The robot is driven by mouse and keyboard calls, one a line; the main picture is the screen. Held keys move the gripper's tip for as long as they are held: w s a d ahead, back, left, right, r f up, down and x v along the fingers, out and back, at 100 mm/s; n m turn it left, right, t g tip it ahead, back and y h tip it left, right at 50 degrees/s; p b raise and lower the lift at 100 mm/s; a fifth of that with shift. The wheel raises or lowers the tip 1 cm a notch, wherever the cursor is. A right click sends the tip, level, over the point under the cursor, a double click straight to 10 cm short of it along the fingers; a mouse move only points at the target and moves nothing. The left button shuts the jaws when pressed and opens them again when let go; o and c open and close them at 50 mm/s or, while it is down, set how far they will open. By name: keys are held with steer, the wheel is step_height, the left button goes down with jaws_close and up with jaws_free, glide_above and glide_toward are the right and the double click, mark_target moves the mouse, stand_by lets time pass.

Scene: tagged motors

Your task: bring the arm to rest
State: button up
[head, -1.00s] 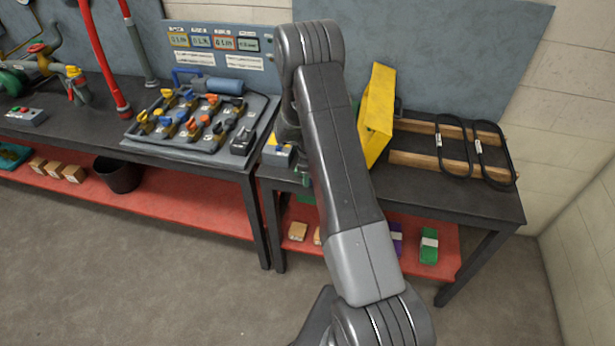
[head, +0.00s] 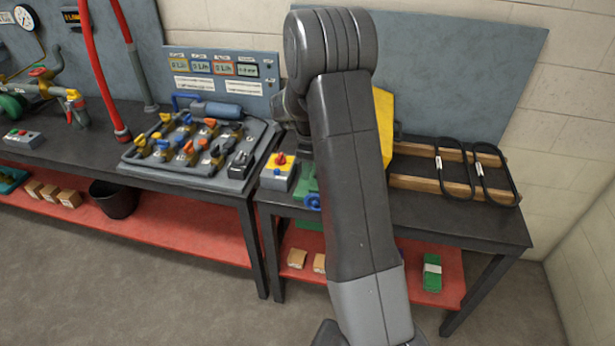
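My arm rises through the middle of the head view, in front of the right-hand bench (head: 470,220). Its upper joint stands high, before the grey back panel. My gripper is hidden behind the arm, so its fingers do not show. A yellow panel (head: 385,120) stands on the bench, partly covered by my arm. A yellow and grey switch box with a red knob (head: 279,171) sits at the bench's left end. A green thing with a blue round part (head: 311,200) is next to it, partly hidden by my arm.
Two black belts (head: 483,175) lie over a wooden rack at the right. The left bench holds a valve board (head: 190,150), red hoses (head: 95,70) and a small button box (head: 22,138). A black bin (head: 114,198) and small boxes are on the red lower shelf. The floor in front is clear.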

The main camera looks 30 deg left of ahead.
mark_target(307, 195)
stand_by(0.3)
steer(key=f+p, duration=0.1)
steer(key=f, duration=0.6)
steer(key=f+p, duration=0.2)
steer(key=f, duration=0.4)
steer(key=shift+a+f, duration=0.2)
steer(key=shift+f, duration=0.2)
